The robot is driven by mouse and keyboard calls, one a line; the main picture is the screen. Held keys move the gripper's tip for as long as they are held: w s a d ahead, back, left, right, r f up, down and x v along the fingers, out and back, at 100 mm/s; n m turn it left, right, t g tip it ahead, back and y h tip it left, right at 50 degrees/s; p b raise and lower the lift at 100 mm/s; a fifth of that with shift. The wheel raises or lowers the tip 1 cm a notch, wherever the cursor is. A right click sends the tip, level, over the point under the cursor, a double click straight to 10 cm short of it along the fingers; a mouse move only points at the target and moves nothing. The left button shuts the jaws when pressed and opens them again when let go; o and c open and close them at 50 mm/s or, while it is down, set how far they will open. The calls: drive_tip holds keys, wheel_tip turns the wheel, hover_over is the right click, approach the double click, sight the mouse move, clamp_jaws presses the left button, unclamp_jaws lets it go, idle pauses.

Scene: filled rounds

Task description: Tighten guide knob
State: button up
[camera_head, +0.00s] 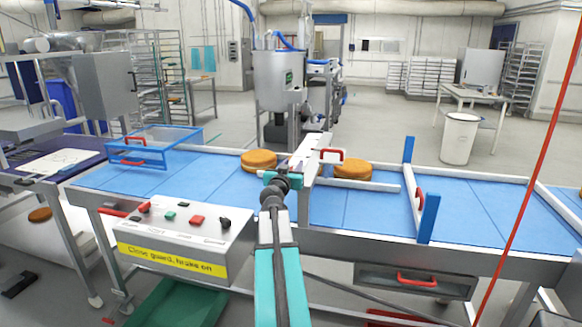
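Filled rounds lie on the conveyor (220,190), one left (258,160) and one right (352,169) of the plate. A control box (185,235) stands front left, labelled "Close guard, brake on". A blue-framed guard (150,148) and a blue-posted gate (429,218) flank the belt.

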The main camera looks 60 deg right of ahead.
clamp_jaws()
drive_tip(key=shift+a, duration=0.15)
